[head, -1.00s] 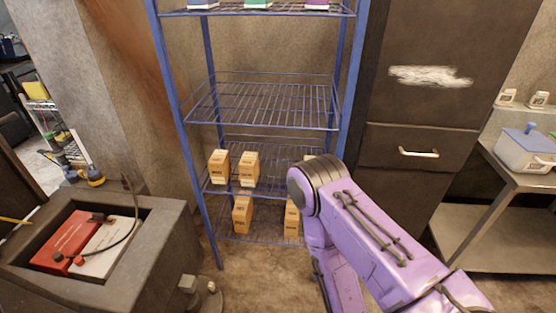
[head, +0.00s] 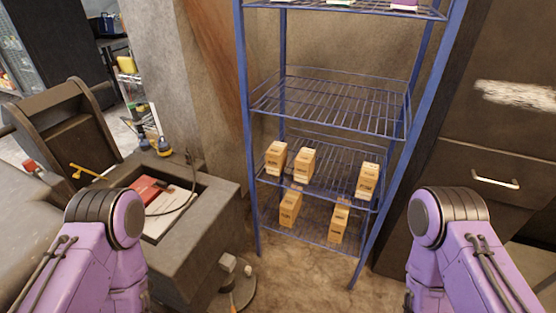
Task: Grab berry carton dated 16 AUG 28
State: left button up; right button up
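Several tan cartons stand on the two lower shelves of a blue wire rack (head: 330,112) in the head view. On the upper of these shelves are a left carton (head: 276,158), a middle carton (head: 304,163) and a right carton (head: 367,181). On the bottom shelf are a left carton (head: 290,208) and a right carton (head: 339,222). Their printing is too small to read, so I cannot tell which is dated 16 AUG 28. My purple arms show at the lower left and lower right, apart from the rack. Both grippers are out of view.
The rack's middle shelf (head: 330,108) is empty. A grey box-like stand (head: 205,255) with a red and white item inside is at the left. A dark cabinet with a handle (head: 495,180) stands right of the rack. Bare floor (head: 300,275) lies before the rack.

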aim_at(276, 155)
jog(key=z, duration=0.65)
jog(key=i, duration=1.5)
jog(key=u, duration=0.05)
